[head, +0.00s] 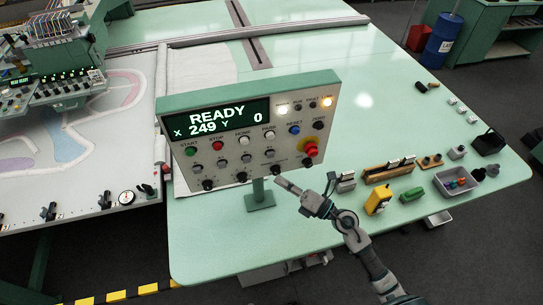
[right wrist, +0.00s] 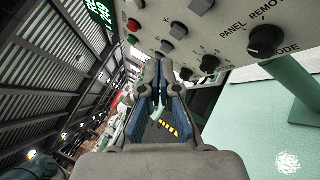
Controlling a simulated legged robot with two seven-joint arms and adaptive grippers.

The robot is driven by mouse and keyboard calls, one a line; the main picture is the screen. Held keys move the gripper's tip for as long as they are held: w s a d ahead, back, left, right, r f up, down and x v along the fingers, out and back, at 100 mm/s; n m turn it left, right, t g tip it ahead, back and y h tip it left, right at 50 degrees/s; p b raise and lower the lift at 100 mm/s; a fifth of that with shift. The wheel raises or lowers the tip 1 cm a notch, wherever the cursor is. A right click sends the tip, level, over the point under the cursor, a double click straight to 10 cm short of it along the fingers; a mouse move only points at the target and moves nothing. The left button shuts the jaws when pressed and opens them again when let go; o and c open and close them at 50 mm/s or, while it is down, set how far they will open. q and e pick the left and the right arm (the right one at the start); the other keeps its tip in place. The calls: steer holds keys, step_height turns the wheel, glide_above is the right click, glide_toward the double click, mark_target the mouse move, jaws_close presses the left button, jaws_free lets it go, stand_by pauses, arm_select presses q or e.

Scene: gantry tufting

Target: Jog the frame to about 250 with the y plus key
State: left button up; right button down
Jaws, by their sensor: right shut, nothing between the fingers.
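My right gripper (head: 283,184) is shut and empty, just below the panel's lower edge. In the right wrist view the shut fingers (right wrist: 157,72) sit below and left of the keys and the PANEL REMOTE mode knob (right wrist: 267,40), apart from the knob. The frame with white cloth (head: 110,95) lies at left. My left gripper is out of view.
The green table (head: 400,105) is clear behind the panel. To its right lie a yellow device (head: 378,201), a wooden block rack (head: 389,171), a grey bin (head: 456,183) and small parts. A tufting head (head: 55,60) stands at the far left. A blue barrel (head: 443,40) stands beyond.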

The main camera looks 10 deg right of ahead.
mark_target(270, 155)
steer(key=w, duration=0.6)
steer(key=shift+a+b, duration=0.3)
steer(key=shift+a, duration=0.1)
steer(key=shift+w+d, duration=0.1)
steer(key=shift+d, duration=0.25)
steer(key=shift+a, duration=0.2)
steer(key=shift+w+d, duration=0.1)
steer(key=shift+w, duration=0.05)
stand_by(0.4)
steer(key=shift+w, duration=0.25)
